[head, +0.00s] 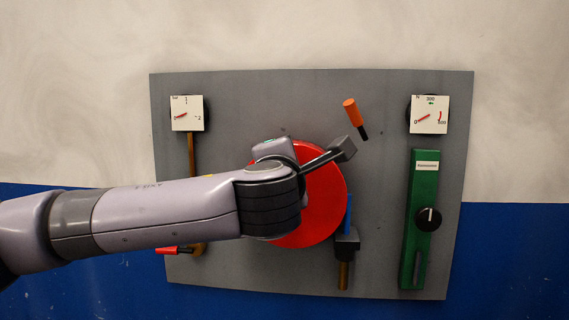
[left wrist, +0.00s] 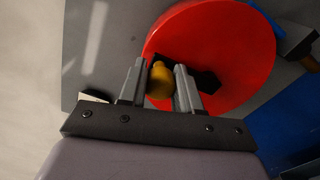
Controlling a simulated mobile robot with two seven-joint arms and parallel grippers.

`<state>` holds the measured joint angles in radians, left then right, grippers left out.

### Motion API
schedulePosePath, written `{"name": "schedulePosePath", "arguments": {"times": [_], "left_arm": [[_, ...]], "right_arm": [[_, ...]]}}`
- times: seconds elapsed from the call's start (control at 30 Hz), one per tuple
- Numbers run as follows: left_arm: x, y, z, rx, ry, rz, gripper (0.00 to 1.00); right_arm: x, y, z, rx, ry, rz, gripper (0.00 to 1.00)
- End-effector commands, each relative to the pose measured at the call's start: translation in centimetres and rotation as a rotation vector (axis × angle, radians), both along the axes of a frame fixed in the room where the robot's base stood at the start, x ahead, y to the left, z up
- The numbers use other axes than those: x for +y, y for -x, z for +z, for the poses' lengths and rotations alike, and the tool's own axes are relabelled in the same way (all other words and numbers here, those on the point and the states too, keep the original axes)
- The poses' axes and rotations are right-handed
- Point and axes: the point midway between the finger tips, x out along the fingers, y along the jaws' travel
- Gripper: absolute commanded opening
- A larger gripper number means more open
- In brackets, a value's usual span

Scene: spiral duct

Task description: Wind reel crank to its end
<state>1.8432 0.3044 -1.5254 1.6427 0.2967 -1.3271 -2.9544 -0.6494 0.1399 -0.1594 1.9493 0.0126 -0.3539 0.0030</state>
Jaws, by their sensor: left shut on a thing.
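The red reel disc (head: 325,200) is mounted on a grey wall panel, its left part covered by my left arm. In the left wrist view the red disc (left wrist: 225,45) fills the upper middle. A black crank arm (left wrist: 205,80) lies across its face, with a yellow knob (left wrist: 160,84) on it. My left gripper (left wrist: 161,75) is shut on the yellow knob, one grey finger on each side. In the head view my wrist hides the knob and most of the crank. My right gripper is in neither view.
The panel (head: 390,90) carries a left gauge (head: 187,113), a right gauge (head: 430,114) and a green unit (head: 420,240) with a black dial (head: 428,217). An orange handle (head: 351,112) juts out above the disc. A blue lever (head: 348,214) stands close to its right edge.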

Motion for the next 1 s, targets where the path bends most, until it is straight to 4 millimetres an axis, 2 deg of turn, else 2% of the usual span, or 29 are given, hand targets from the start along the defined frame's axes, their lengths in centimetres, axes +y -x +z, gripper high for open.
{"name": "schedulePosePath", "arguments": {"times": [0.33, 0.37, 0.4, 0.43, 0.77, 1.0], "left_arm": [[-0.1, 0.1, 0.4, -0.01, 0.001, -0.004, 0.0], [-0.1, 0.1, 0.4, -0.01, 0.001, -0.004, 0.42], [-0.1, 0.1, 0.4, -0.009, 0.001, -0.003, 0.56], [-0.1, 0.1, 0.4, -0.008, 0.001, -0.004, 0.58], [-0.1, 0.3, 0.1, -0.003, 0.0, -0.003, 0.58], [0.0, 3.0, 0.0, -0.006, 0.001, -0.006, 0.58]], "right_arm": [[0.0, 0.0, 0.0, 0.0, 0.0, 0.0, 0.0], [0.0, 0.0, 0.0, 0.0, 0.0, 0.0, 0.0], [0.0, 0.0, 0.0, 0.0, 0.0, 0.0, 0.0], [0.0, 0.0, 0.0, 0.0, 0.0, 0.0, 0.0], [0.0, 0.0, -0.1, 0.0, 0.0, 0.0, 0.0], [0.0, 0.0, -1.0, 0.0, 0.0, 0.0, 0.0]]}}
